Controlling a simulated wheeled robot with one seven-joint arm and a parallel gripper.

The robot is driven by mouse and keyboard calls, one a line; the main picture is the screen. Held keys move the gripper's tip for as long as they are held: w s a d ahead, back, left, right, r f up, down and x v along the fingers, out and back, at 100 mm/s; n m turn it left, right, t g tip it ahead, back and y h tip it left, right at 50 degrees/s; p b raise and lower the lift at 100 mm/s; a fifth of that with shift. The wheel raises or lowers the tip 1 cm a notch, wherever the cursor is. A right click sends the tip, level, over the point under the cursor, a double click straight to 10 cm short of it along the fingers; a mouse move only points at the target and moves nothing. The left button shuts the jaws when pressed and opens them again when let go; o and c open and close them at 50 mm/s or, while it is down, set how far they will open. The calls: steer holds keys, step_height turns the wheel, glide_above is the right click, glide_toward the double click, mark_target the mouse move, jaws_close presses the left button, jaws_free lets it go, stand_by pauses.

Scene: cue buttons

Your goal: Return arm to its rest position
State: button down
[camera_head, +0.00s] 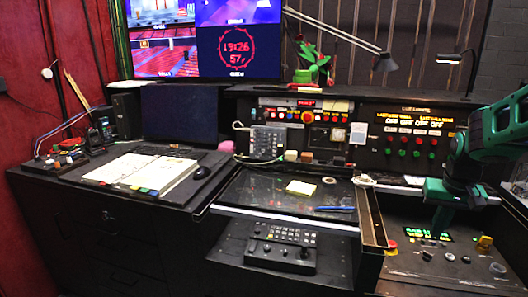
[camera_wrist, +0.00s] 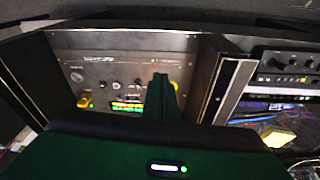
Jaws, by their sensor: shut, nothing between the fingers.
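My arm, in green and black, enters from the right edge of the head view. My gripper (camera_head: 438,228) points down over the small control panel (camera_head: 455,274) at the lower right. In the wrist view my gripper (camera_wrist: 161,78) shows as two green fingers together, with nothing between them. They stand in front of the same panel (camera_wrist: 120,72), near its green-lit display (camera_wrist: 128,107) and yellow knob (camera_wrist: 84,99). I cannot tell whether the fingertips touch the panel.
A wooden-edged divider (camera_head: 370,212) borders the panel on its left. Behind stands a console with red and green buttons (camera_head: 403,140). A desk lamp (camera_head: 450,58) rises at the back right. An open binder (camera_head: 143,171) and a mouse (camera_head: 202,172) lie on the left desk.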

steer(key=s+a+m+g, duration=0.1)
steer(key=s+a, duration=0.2)
steer(key=s, duration=1)
steer(key=s+a+g+y, duration=0.1)
steer(key=s+a, duration=0.2)
steer(key=s, duration=1.1)
steer(key=shift+a+m, duration=0.15)
steer(key=shift+m, duration=0.25)
steer(key=shift+w+f, duration=0.2)
steer(key=shift+w, duration=0.35)
